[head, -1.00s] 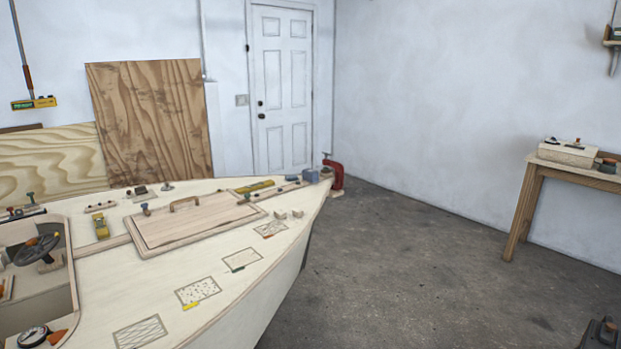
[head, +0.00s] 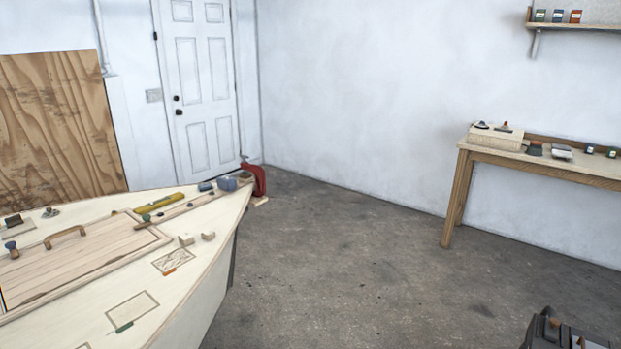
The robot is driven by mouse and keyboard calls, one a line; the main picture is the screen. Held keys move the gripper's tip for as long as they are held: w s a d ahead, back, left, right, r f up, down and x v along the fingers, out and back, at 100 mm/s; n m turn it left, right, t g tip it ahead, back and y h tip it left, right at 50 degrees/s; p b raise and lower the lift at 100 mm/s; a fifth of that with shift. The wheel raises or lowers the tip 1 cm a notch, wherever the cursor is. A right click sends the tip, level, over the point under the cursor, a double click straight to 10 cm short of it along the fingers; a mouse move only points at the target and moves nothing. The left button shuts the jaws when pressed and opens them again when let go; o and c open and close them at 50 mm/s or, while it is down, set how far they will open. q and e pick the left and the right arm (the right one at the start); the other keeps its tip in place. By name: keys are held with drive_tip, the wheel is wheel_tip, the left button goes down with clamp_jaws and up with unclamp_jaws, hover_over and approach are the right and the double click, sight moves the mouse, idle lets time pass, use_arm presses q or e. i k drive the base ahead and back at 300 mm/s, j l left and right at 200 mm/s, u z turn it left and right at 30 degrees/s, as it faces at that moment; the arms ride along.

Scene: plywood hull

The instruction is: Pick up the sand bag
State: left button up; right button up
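I cannot make out a sand bag for certain in the head view. A small blue-grey block (head: 228,184) sits at the tip of the plywood hull, next to a red clamp (head: 255,179). A small grey item (head: 561,152) lies on the wooden bench at the right, too small to identify. Neither of my grippers is in view.
The plywood hull's deck (head: 190,265) fills the lower left, with a handled hatch (head: 75,262) and a yellow level (head: 162,203). The wooden bench (head: 540,170) carries a cream box (head: 494,137). A dark object (head: 562,331) stands lower right. The concrete floor (head: 350,260) between is clear.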

sight(228, 184)
drive_tip(key=i+l, duration=0.1)
drive_tip(key=i, duration=0.6)
drive_tip(key=i+l+z, duration=0.1)
drive_tip(key=i, duration=0.6)
drive_tip(key=i+u, duration=0.25)
drive_tip(key=u, duration=0.15)
drive_tip(key=i+l+u, duration=0.2)
drive_tip(key=u, duration=0.15)
drive_tip(key=i+l+u, duration=0.2)
drive_tip(key=u, duration=0.2)
drive_tip(key=i, duration=0.05)
